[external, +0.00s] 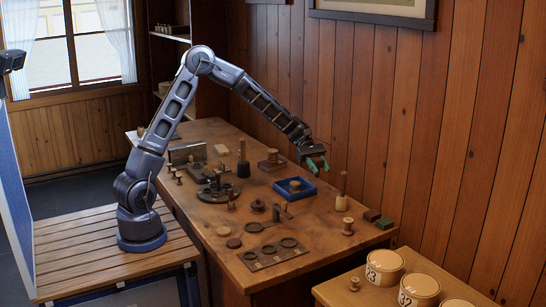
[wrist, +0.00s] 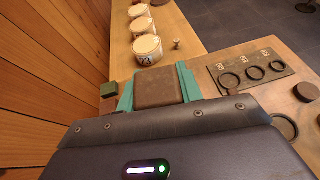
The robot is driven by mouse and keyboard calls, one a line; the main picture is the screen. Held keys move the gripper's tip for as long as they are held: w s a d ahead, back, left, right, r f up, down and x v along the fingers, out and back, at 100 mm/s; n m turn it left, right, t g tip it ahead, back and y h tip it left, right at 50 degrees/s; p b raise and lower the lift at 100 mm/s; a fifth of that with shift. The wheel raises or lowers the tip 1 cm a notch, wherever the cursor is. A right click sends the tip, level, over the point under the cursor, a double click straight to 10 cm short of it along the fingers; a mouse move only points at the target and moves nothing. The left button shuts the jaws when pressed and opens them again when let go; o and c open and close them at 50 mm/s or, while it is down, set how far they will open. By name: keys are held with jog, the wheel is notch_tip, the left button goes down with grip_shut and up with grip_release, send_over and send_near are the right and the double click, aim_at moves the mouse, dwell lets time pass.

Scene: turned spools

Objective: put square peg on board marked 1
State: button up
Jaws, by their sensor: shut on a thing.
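My gripper (external: 317,163) is raised above the far part of the bench, over the area of the blue tray. In the wrist view its green fingers (wrist: 157,90) are shut on a brown square block, which looks like the square peg (wrist: 160,92). A dark flat board (external: 275,253) with several round rings or holes lies near the bench's front edge. In the wrist view this board (wrist: 233,87) shows small pale labels that I cannot read. The block is well apart from it.
A blue tray (external: 281,187) holds a small item. Turned wooden pieces stand around it, including a tall pale-based post (external: 342,192) and a spool (external: 347,226). Lidded tubs (external: 385,267) stand on a lower table at right. A wood wall is behind the bench.

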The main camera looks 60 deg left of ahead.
jog(key=shift+r, duration=0.7)
jog(key=w+a+r+n+t, duration=0.15)
jog(key=w+a, duration=0.25)
jog(key=a, duration=1)
jog(key=w+a+n+t, duration=0.25)
jog(key=w+a, duration=0.25)
jog(key=a, duration=0.8)
jog(key=w+a+n+t, duration=0.15)
jog(key=w+a, duration=0.25)
jog(key=a, duration=1)
jog(key=n+t+y, duration=0.4)
jog(key=n+t, duration=0.1)
jog(key=t, duration=0.1)
send_over(227, 150)
jog(key=shift+g, duration=0.25)
notch_tip(227, 150, down, 19)
jog(key=shift+s+f, duration=0.1)
jog(key=shift+s, duration=0.05)
